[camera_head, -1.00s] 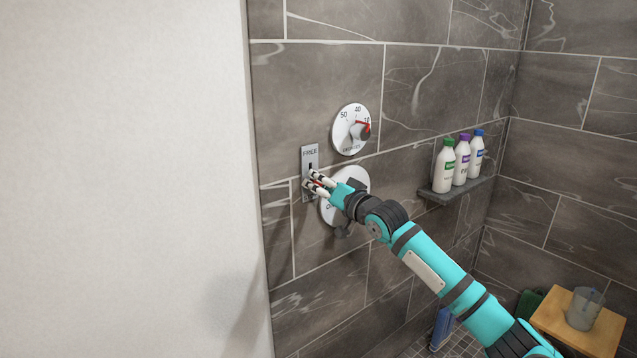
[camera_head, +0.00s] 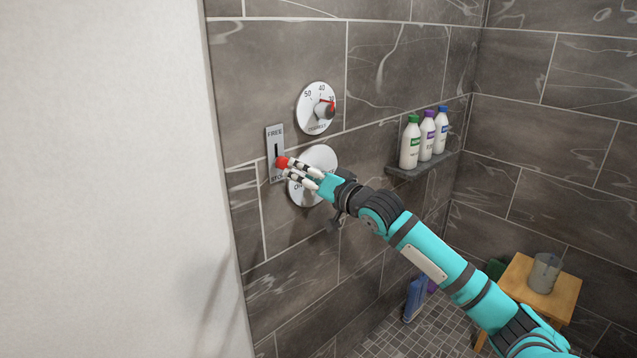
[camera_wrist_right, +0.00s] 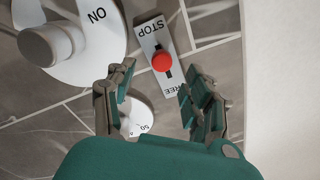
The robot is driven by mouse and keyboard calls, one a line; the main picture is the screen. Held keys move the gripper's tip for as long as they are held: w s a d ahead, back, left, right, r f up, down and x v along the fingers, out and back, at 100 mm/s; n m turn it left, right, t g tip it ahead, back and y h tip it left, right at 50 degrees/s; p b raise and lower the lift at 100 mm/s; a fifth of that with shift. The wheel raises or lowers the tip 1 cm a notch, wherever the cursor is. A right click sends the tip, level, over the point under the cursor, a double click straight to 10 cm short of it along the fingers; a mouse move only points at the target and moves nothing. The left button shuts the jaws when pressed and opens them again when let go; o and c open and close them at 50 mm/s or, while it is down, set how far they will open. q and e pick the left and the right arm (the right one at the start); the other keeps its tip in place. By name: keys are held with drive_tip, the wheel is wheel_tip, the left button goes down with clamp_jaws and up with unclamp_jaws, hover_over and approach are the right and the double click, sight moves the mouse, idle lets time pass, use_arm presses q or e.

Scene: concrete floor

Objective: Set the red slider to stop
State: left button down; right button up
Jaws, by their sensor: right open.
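The red slider (camera_head: 282,162) is a round knob on a narrow grey plate (camera_head: 275,133) on the tiled wall. The plate reads FREE at the top and STOP at the bottom. Dark slot shows above the knob, on the FREE side. In the right wrist view the red slider (camera_wrist_right: 163,61) stands clear beyond the fingers, between the STOP and FREE words, with slot visible towards FREE. My right gripper (camera_head: 290,168) is open at the plate's lower right; its fingers (camera_wrist_right: 158,98) are apart with nothing between them. My left gripper is out of view.
A temperature dial (camera_head: 318,108) sits to the upper right of the plate. A white ON dial (camera_head: 320,156) is close behind my right fingers. Several bottles on a shelf (camera_head: 421,166) and a wooden stool (camera_head: 560,291) are farther right.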

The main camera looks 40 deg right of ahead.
drive_tip(key=s, duration=0.5)
drive_tip(key=shift+s+d, duration=0.2)
idle(0.4)
